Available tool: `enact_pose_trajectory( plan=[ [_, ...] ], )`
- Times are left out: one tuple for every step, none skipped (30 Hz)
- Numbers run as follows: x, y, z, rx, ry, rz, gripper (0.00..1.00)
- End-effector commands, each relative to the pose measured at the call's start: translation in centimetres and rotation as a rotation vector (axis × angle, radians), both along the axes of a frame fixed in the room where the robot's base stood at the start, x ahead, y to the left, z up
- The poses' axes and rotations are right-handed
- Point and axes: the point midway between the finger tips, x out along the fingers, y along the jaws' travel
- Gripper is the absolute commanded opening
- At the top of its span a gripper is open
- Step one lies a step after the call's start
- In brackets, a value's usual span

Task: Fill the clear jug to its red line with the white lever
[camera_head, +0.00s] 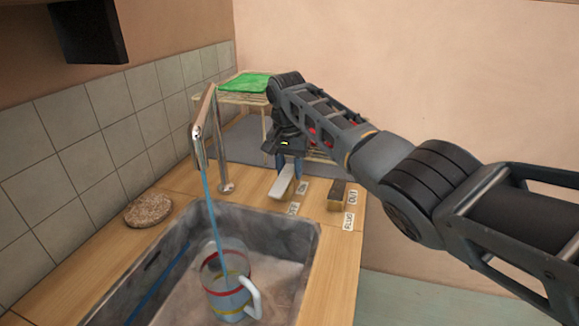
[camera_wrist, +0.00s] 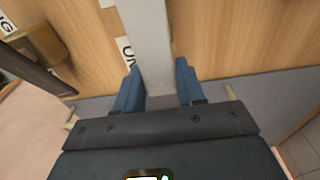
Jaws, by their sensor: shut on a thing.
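The clear jug (camera_head: 232,302) stands in the sink with its handle to the right. It has a red band near the top and a yellow band low down. A blue stream of water (camera_head: 212,215) runs from the chrome tap (camera_head: 205,115) into the jug. The water level inside is hard to read. The white lever (camera_head: 282,184) is on the counter behind the sink. My gripper (camera_head: 289,170) is at the lever's far end, and the wrist view shows its blue fingers (camera_wrist: 158,88) on either side of the white lever (camera_wrist: 150,45), shut on it.
A dark-topped wooden lever (camera_head: 337,196) stands right of the white one, with labels beside both. The grey sink (camera_head: 312,240) takes up the front of the counter. A round cork mat (camera_head: 148,210) lies at left. A rack with green cloth (camera_head: 247,83) stands behind.

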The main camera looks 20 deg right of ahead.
Motion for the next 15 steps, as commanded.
enact_pose_trajectory(
  plan=[
    [0.20,-0.11,0.28,-0.001,-0.008,-0.001,0.08],
    [0.20,-0.11,0.28,-0.001,-0.008,-0.001,0.08],
    [0.20,-0.11,0.28,-0.001,-0.008,-0.001,0.08],
    [0.19,-0.10,0.28,-0.001,-0.008,-0.001,0.08],
    [0.19,-0.10,0.28,-0.001,-0.009,-0.001,0.41],
    [0.18,-0.10,0.26,-0.001,-0.008,-0.001,0.45],
    [0.17,-0.09,0.24,-0.001,-0.008,-0.001,0.47],
    [0.15,-0.08,0.22,-0.001,-0.007,-0.001,0.50],
    [0.13,-0.07,0.20,-0.001,-0.007,-0.001,0.54],
    [0.12,-0.06,0.17,-0.001,-0.006,0.000,0.57],
    [0.11,-0.05,0.15,-0.001,-0.005,0.000,0.60],
    [0.09,-0.04,0.13,-0.001,-0.004,0.000,0.60],
    [0.08,-0.04,0.12,-0.001,-0.004,0.000,0.60],
    [0.07,-0.03,0.10,-0.001,-0.004,0.000,0.60],
    [0.06,-0.03,0.09,-0.001,-0.003,0.000,0.60]
  ],
)
